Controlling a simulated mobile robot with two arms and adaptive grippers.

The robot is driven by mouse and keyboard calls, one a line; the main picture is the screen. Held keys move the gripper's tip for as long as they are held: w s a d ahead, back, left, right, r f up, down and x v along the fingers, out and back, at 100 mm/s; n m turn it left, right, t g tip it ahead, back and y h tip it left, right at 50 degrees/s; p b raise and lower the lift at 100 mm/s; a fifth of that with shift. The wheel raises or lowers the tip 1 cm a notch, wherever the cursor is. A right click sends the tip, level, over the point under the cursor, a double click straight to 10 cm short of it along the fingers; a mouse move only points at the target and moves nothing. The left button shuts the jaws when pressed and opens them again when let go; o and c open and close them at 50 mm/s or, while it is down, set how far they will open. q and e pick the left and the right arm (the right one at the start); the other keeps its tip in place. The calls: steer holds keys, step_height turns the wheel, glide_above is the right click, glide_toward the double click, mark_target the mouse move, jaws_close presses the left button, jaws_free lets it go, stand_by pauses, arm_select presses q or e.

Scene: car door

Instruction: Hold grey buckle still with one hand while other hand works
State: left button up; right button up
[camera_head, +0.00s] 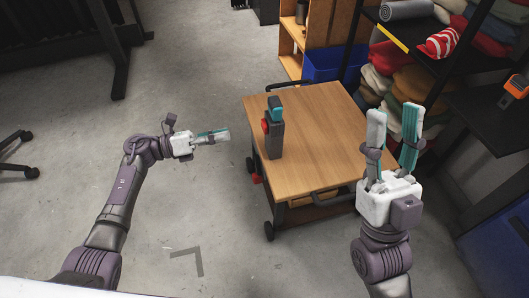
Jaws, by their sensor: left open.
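A grey buckle (275,140) stands upright on the left part of a wooden-topped cart (325,125). It has a red round part on its left side and a teal and dark piece (275,109) at its top; I cannot tell whether that piece is separate. My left gripper (226,135) is left of the cart, pointing right toward the buckle, with a clear gap between them. It is open, seen nearly edge-on, and empty. My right gripper (394,113) is at the cart's right side, fingers pointing up and spread apart, empty and away from the buckle.
A blue bin (335,66) and a wooden shelf (292,38) stand behind the cart. A dark rack with folded cloths (400,85) stands at the right, close to my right gripper. An orange tool (517,86) lies at far right. Most of the cart top is bare.

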steer(key=o, duration=0.4)
steer(key=w+a+f+n+g+y, duration=0.1)
steer(key=w+a+f+g, duration=0.1)
steer(key=w+a+f, duration=0.1)
steer(key=w+a+f+n+g+y, duration=0.1)
steer(key=w+a+f+g, duration=0.2)
steer(key=shift+w+f+y, duration=0.1)
steer(key=shift+w+y, duration=0.1)
steer(key=shift+y, duration=0.2)
steer(key=shift+o, duration=0.2)
steer(key=w+a+f+g, duration=0.4)
steer(key=w+f, duration=0.1)
steer(key=f, duration=0.3)
steer(key=m+g+h, duration=0.1)
steer(key=g+h, duration=0.5)
steer(key=h, duration=0.1)
glide_toward(274, 139)
step_height(274, 139, down, 2)
steer(key=shift+w+d+f+m, duration=0.15)
steer(key=shift+d+f+m, duration=0.15)
steer(key=shift+d, duration=0.1)
steer(key=x, duration=1.3)
steer(key=shift+w+f, duration=0.15)
steer(key=shift+f, duration=0.05)
jaws_close()
arm_select(q)
jaws_close()
